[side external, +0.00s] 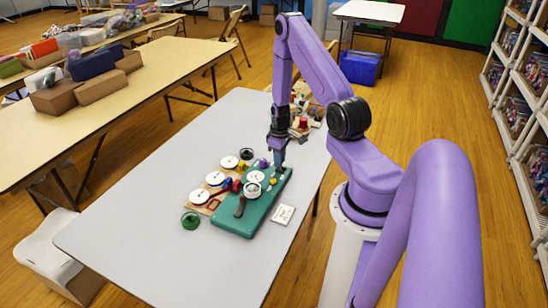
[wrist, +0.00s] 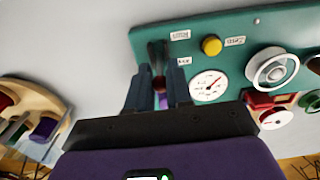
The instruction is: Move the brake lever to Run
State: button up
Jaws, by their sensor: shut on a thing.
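A teal control panel (side external: 246,218) lies on the grey table, and its top shows in the wrist view (wrist: 225,22). In the wrist view, a dark lever (wrist: 157,52) with a reddish-brown part stands at the panel's edge, beside small white labels (wrist: 180,35) too blurred to read surely. My gripper (wrist: 159,88) has one finger on each side of this lever and is shut on it.
By the lever are a yellow button (wrist: 211,45), a white dial (wrist: 208,86) and a handwheel (wrist: 272,68). Another dark handle (side external: 239,207) is on the panel's near part. A wooden board with white dials (side external: 200,196) lies left; a white card (side external: 283,215) lies right. The table's near left is clear.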

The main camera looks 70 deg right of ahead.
aim_at(288, 173)
jog(key=shift+s, duration=0.9)
jog(key=shift+s+f, duration=0.2)
jog(key=shift+s, duration=0.6)
jog(key=o, duration=0.7)
